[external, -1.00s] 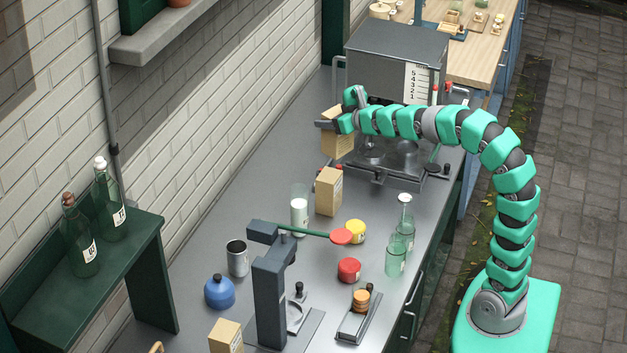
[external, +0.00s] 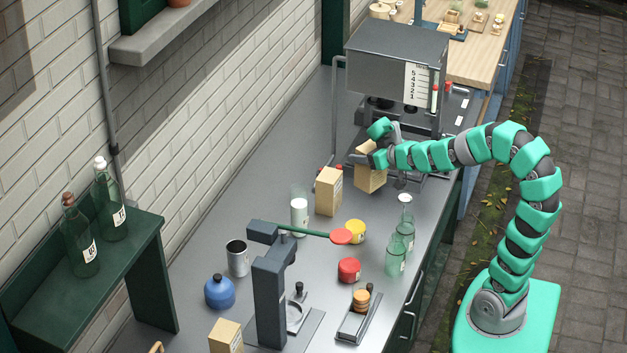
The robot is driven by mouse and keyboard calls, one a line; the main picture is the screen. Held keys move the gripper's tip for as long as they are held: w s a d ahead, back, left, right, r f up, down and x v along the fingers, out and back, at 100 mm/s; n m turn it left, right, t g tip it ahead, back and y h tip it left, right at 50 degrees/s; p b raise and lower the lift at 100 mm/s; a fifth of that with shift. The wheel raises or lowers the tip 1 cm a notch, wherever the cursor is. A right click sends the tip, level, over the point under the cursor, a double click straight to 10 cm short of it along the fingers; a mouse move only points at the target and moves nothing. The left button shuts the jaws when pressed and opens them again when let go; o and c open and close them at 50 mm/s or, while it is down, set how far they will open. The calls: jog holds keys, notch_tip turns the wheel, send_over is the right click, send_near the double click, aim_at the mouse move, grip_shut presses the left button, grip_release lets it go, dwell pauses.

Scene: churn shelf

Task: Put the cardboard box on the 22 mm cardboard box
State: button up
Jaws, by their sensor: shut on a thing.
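My gripper (external: 369,156) is shut on a cardboard box (external: 371,180) and holds it a little tilted, near the front of the grey machine. A second cardboard box (external: 328,192) stands upright on the counter, just left of the held one and nearer the camera. A third cardboard box (external: 226,337) stands at the near end of the counter, partly cut by the picture's lower edge. The labels are too small to read, so I cannot tell which box is the 22 mm one. The held box looks raised above the counter.
The grey machine (external: 396,62) stands behind the gripper. A glass of milk (external: 299,212), a yellow-lidded jar (external: 355,231), a red jar (external: 349,270) and green glass bottles (external: 396,255) stand nearby. A dark press (external: 270,300) with a green lever stands nearer.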

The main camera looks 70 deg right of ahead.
jog(key=r+x, duration=0.1)
jog(key=x, duration=1.5)
jog(key=shift+w+d+p, duration=0.3)
jog(key=shift+w+p, duration=0.1)
jog(key=shift+w, duration=0.2)
jog(key=o, duration=1.1)
jog(key=shift+v, duration=6.05)
